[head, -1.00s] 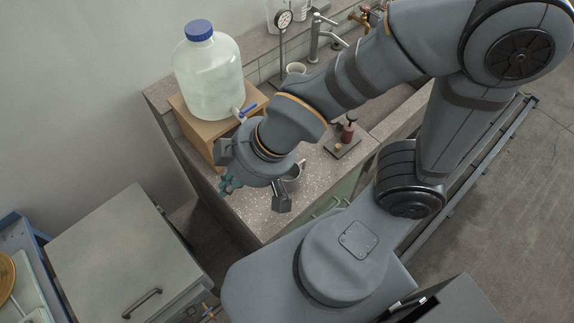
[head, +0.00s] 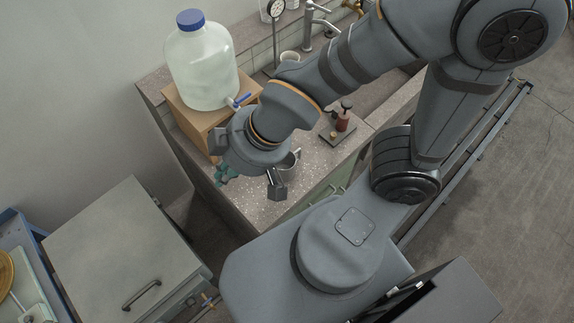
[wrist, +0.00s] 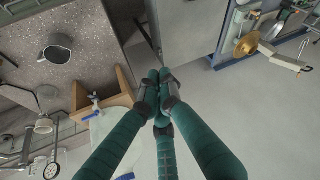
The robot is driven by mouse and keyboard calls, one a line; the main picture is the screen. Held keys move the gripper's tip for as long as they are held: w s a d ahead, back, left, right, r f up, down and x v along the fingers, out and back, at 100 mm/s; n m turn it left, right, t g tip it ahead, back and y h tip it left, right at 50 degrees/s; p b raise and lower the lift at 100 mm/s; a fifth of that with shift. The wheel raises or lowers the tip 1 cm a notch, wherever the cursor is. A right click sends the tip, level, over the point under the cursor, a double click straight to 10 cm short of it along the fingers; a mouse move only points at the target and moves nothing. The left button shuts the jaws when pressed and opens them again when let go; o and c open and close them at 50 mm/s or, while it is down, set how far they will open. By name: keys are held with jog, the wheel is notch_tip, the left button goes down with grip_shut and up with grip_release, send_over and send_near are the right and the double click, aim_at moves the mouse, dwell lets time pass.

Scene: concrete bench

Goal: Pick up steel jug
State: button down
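The steel jug (head: 291,161) is a small grey cup-like vessel with a handle, upright on the speckled bench top, partly hidden behind my wrist in the head view. In the wrist view the steel jug (wrist: 58,50) is fully seen at upper left, well apart from my fingers. My gripper (head: 226,172) has green fingers and hangs at the bench's left end, left of the jug in the head view. In the wrist view my gripper (wrist: 160,92) has its fingertips drawn together, with nothing seen between them.
A large water bottle (head: 203,70) with a tap stands on a wooden stand (head: 192,122) close behind my gripper. A grey cabinet (head: 115,240) stands at left.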

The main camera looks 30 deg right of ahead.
jog(key=c, duration=2.3)
grip_release()
jog(key=o, duration=0.7)
